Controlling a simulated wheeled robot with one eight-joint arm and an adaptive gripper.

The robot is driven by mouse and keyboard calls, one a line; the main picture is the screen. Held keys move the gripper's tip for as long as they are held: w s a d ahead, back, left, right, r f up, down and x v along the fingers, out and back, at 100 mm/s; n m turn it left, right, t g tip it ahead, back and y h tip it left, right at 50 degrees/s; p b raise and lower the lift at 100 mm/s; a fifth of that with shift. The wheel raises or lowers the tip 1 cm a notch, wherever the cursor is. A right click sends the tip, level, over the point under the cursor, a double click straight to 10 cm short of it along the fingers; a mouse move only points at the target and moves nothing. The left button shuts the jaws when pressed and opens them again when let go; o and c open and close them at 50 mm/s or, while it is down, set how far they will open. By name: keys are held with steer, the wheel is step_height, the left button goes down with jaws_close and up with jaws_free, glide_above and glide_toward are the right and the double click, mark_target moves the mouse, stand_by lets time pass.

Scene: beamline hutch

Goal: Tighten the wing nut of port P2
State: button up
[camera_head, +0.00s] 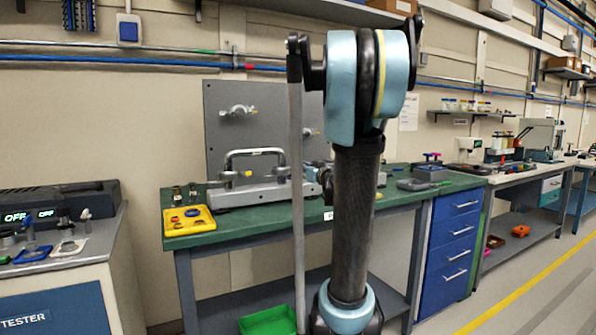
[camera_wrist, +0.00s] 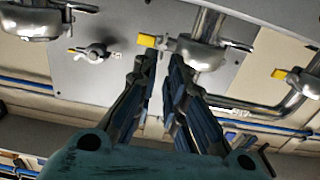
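In the wrist view, my gripper (camera_wrist: 163,62) reaches toward a grey metal panel (camera_wrist: 120,82), its two dark fingers apart with a visible gap. A yellow-tipped part (camera_wrist: 147,40) lies just beyond the fingertips, beside a rounded metal clamp fitting (camera_wrist: 203,50). I cannot tell whether a finger touches it. A small winged fitting (camera_wrist: 95,52) sits on the panel to the left. No port label is readable, so I cannot tell which is P2. In the head view, the panel (camera_head: 222,140) stands on the green bench; my arm hides the gripper and part of the equipment.
Other clamp fittings (camera_wrist: 37,22) and a yellow-tipped one (camera_wrist: 300,80) flank the gripper. On the green bench (camera_head: 200,236) are a yellow tray (camera_head: 206,222) and a metal handle frame (camera_head: 232,158). A tester cabinet (camera_head: 60,290) stands left, blue drawers (camera_head: 455,250) right.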

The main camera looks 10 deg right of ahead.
steer(key=shift+x, duration=1.8)
jaws_close()
steer(key=shift+w+d+f+m, duration=0.1)
steer(key=shift+d+f+m, duration=0.3)
steer(key=shift+m, duration=3.7)
steer(key=shift+d+f+m, duration=0.1)
steer(key=shift+f+m, duration=0.5)
steer(key=shift+m, duration=3.5)
steer(key=shift+w+d+f+m, duration=0.1)
steer(key=shift+d+f+m, duration=0.25)
steer(key=shift+m, duration=3.75)
steer(key=shift+s+a+f, duration=0.1)
steer(key=shift+a+f, duration=0.05)
